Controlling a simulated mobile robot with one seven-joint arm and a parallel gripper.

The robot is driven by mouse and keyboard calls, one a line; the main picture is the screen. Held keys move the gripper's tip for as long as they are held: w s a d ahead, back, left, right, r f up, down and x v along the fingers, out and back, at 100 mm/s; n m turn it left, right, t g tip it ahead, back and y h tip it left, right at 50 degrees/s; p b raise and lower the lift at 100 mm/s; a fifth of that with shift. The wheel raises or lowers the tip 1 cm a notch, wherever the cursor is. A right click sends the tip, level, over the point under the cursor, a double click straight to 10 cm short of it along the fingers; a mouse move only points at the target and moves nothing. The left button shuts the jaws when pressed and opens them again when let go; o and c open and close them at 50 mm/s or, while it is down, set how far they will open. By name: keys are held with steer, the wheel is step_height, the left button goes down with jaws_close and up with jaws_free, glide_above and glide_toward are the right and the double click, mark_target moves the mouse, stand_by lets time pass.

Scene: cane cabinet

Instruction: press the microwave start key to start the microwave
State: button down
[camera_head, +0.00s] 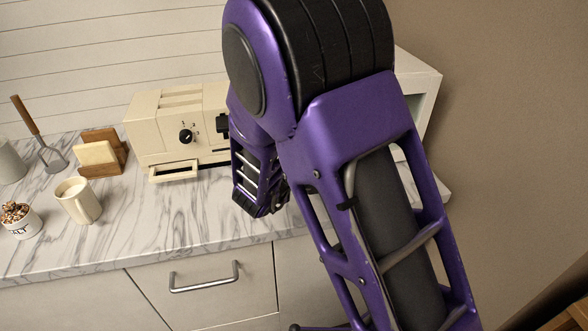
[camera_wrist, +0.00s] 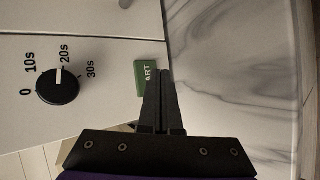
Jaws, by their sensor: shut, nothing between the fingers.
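In the wrist view, the green start key (camera_wrist: 143,77) sits near the edge of a pale microwave front (camera_wrist: 100,55), with only "ART" of its label visible. My gripper (camera_wrist: 163,75) is shut and empty. Its fingertips appear right beside the key and overlap the key's edge in the picture. I cannot tell whether they touch it. In the head view the microwave (camera_head: 431,80) is mostly hidden behind my purple arm; part of its white casing shows at the right. My gripper is hidden there.
A black dial (camera_wrist: 58,85) marked 0 to 30s is on the same panel. The marble counter (camera_head: 150,225) holds a cream toaster (camera_head: 150,135), a mug (camera_head: 78,202), a bowl (camera_head: 20,222) and a wooden holder (camera_head: 103,153). The counter's front middle is clear. A drawer handle (camera_head: 204,280) is below.

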steer(key=shift+w+a, duration=0.15)
steer(key=shift+w, duration=0.4)
stand_by(0.6)
steer(key=shift+s, duration=0.15)
steer(key=shift+s+d, duration=0.2)
steer(key=shift+s, duration=0.45)
steer(key=shift+s+d, duration=0.25)
steer(key=shift+s, duration=0.55)
steer(key=shift+s+d, duration=0.2)
steer(key=shift+s, duration=0.6)
steer(key=shift+s+d, duration=0.25)
steer(key=shift+s, duration=0.55)
